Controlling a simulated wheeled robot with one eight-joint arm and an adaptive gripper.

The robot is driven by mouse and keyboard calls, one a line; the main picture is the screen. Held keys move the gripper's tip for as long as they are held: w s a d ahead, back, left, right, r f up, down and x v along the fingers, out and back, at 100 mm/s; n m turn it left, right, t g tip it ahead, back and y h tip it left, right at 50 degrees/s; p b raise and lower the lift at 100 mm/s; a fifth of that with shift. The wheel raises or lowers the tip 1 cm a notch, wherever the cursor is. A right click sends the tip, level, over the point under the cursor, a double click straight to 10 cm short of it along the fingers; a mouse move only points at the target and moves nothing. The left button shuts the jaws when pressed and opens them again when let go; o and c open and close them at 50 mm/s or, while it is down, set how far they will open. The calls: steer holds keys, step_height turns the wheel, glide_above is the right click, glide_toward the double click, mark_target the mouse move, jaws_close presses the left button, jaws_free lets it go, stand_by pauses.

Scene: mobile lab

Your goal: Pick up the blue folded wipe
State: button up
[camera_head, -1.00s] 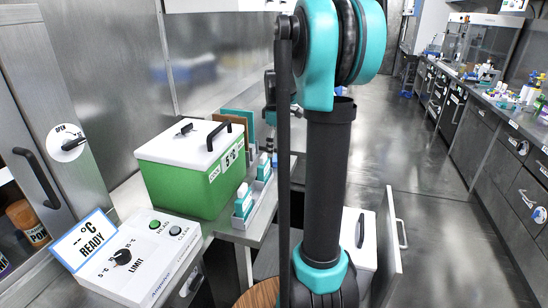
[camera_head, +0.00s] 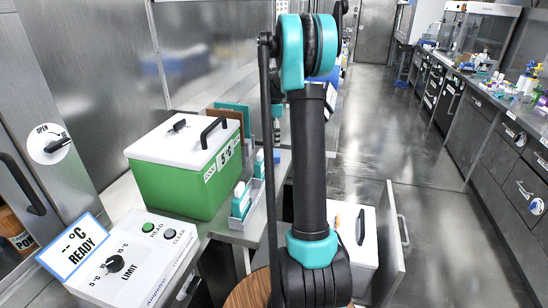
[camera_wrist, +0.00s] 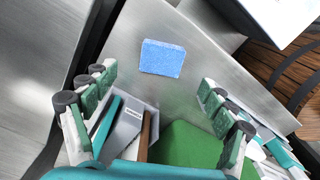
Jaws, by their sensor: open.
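The blue folded wipe (camera_wrist: 162,58) is a small, light blue, speckled rectangular pad. It lies flat on a bare part of the metal counter (camera_wrist: 190,35) in the upper middle of the wrist view. My gripper (camera_wrist: 157,80) is open and empty. One finger shows on each side of the wrist view, and the wipe appears between and beyond them, apart from both. I cannot tell the height of the fingers above the counter.
A tray (camera_wrist: 150,98) with upright flat items stands close below the wipe in the wrist view. The green box with a white lid (camera_head: 185,170) is on the counter, beside a rack of small bottles (camera_head: 243,200). A control box (camera_head: 130,262) stands nearer. An open drawer (camera_head: 386,240) juts out at right.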

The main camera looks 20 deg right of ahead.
mark_target(275, 153)
steer(key=shift+s+a+f, duration=0.1)
steer(key=shift+f, duration=1.85)
steer(key=shift+s+f, duration=0.1)
steer(key=shift+f, duration=1.85)
steer(key=shift+c, duration=0.3)
steer(key=c, duration=1)
steer(key=shift+r, duration=0.15)
steer(key=shift+c, duration=0.2)
step_height(275, 153, up, 20)
